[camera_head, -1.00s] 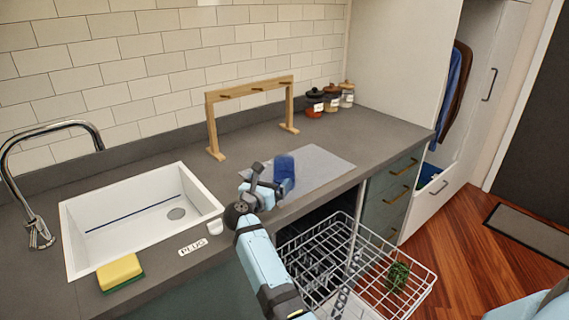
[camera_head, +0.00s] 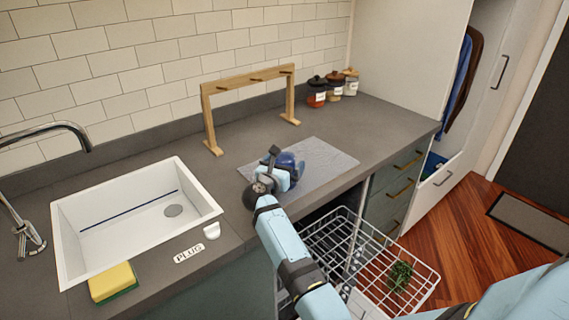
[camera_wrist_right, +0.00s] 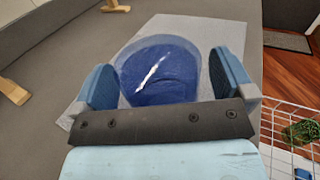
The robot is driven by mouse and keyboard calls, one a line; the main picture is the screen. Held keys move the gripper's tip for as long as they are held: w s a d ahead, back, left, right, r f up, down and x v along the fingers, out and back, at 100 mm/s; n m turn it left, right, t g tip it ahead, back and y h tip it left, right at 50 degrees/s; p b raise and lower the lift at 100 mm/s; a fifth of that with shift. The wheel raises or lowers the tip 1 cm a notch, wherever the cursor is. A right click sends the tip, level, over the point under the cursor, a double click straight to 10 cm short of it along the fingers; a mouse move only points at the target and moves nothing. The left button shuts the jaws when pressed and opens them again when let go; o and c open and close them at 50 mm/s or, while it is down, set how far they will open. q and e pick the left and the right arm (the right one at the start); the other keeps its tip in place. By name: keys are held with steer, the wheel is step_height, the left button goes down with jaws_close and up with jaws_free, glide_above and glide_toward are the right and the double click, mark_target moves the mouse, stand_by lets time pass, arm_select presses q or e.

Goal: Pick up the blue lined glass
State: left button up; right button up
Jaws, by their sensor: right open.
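The blue glass (camera_wrist_right: 160,78) stands on a grey mat (camera_head: 325,158) on the counter. In the wrist view it sits between the two spread fingers of my right gripper (camera_wrist_right: 168,80), with a small gap at each side. In the head view my right gripper (camera_head: 283,165) is over the glass (camera_head: 288,159) and partly hides it. The right gripper is open. The glass's lower part is hidden in the wrist view. My left gripper is not in view.
A white sink (camera_head: 85,245) with a tap (camera_head: 50,128) is at the left, with a sponge (camera_head: 113,282) in front. A wooden rack (camera_head: 207,120) and several jars (camera_head: 333,88) stand behind. An open dishwasher rack (camera_head: 425,275) is below the counter edge.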

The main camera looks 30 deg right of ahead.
steer(key=shift+s+a+r, duration=0.1)
steer(key=shift+s+a, duration=0.05)
steer(key=shift+c, duration=0.2)
steer(key=c, duration=1)
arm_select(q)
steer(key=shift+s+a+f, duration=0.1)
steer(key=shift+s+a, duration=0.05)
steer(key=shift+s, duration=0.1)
arm_select(e)
steer(key=shift+o, duration=0.2)
steer(key=shift+r, duration=0.55)
steer(key=c, duration=0.4)
arm_select(q)
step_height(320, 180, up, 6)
steer(key=p, duration=0.6)
arm_select(e)
steer(key=shift+o, duration=0.2)
step_height(320, 180, up, 27)
steer(key=shift+r, duration=0.2)
